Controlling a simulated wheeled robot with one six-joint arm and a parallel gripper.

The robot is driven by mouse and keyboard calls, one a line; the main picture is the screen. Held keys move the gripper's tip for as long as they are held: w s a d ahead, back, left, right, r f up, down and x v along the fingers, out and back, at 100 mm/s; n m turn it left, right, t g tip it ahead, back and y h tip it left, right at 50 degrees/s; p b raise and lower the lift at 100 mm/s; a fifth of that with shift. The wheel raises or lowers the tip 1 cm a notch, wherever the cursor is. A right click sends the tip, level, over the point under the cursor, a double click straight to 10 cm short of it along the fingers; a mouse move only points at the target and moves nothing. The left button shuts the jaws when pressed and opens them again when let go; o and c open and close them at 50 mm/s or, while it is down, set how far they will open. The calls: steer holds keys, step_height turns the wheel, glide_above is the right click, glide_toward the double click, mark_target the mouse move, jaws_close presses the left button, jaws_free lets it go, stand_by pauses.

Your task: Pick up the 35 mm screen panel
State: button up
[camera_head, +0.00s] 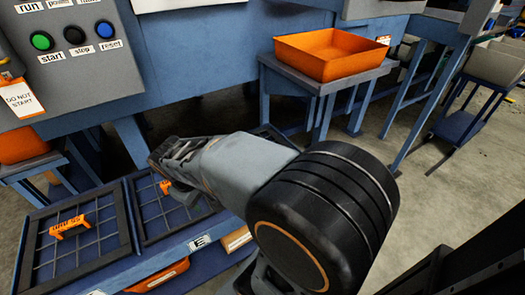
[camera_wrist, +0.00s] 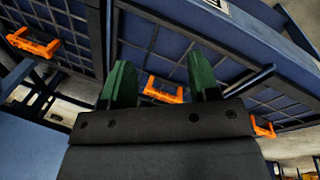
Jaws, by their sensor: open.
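Screen panels with dark frames, blue grids and orange handles lie side by side on a blue rack. In the head view, the left panel (camera_head: 26,250) has a labelled handle (camera_head: 70,227), its size print too small to read surely. The panel beside it (camera_head: 138,212) has a handle (camera_head: 165,187) partly hidden by my arm. My gripper (camera_head: 176,150) is over the panels. In the wrist view, my gripper (camera_wrist: 160,63) is open, and a middle handle (camera_wrist: 163,91) appears between its green fingers, apparently not held. Another handle (camera_wrist: 33,43) is at left. I cannot tell which panel is 35 mm.
A third handle (camera_wrist: 262,127) shows at right in the wrist view. An orange tray (camera_head: 332,55) stands on a blue stand behind. A grey control box (camera_head: 75,75) with buttons is at upper left. Open floor (camera_head: 430,185) is at right.

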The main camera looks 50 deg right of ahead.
steer(key=w+d+f+n+g+h+p, duration=0.1)
steer(key=w+d+n+g+h+p, duration=0.1)
steer(key=w+d+n+h+p, duration=0.55)
steer(key=w+d+f+n+g+h+p, duration=0.25)
steer(key=w+d+n, duration=0.2)
steer(key=d, duration=0.55)
steer(key=shift+h, duration=0.3)
steer(key=x, duration=0.7)
steer(key=shift+w+d, duration=0.15)
steer(key=shift+d, duration=0.35)
steer(key=shift+x, duration=3.25)
jaws_close()
